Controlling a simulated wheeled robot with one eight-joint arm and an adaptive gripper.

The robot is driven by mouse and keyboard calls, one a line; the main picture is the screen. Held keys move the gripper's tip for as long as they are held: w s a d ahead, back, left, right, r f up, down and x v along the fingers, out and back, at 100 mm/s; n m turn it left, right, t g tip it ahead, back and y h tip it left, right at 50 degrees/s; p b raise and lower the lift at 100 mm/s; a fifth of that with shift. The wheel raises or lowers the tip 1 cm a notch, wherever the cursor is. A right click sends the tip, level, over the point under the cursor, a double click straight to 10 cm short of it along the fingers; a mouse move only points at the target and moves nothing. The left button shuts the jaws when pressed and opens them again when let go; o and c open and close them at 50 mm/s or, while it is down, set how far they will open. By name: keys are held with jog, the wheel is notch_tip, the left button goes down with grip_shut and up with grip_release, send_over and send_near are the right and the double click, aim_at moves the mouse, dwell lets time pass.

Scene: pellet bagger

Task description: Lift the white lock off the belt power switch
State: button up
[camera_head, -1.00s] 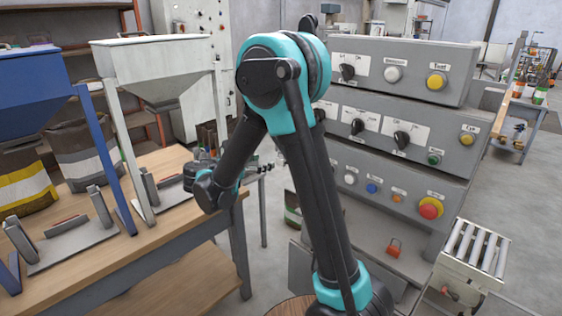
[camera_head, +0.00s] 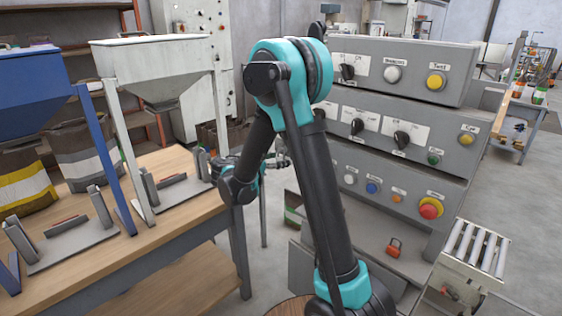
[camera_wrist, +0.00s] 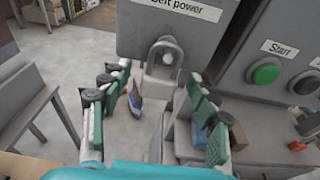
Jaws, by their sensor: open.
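In the wrist view a grey box labelled "Belt power" (camera_wrist: 190,22) fills the top middle. A pale grey-white lock (camera_wrist: 163,54) hangs at the box's lower edge, its rounded shackle uppermost; its lower part is hard to make out. My gripper (camera_wrist: 160,110) is open and empty, with one green-padded finger on each side below the lock. The fingers look apart from it. In the head view my gripper (camera_head: 277,162) is small, left of the control panels, and the belt power switch and its lock cannot be made out.
A panel with a green Start button (camera_wrist: 265,72) stands right of the box in the wrist view. In the head view a wooden bench (camera_head: 165,225) with hoppers stands left, and a red padlock (camera_head: 394,247) lies on the console's lower shelf. Floor shows between bench and console.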

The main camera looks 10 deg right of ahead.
jog(key=c, duration=1.3)
jog(key=shift+o, duration=0.2)
jog(key=shift+r, duration=0.1)
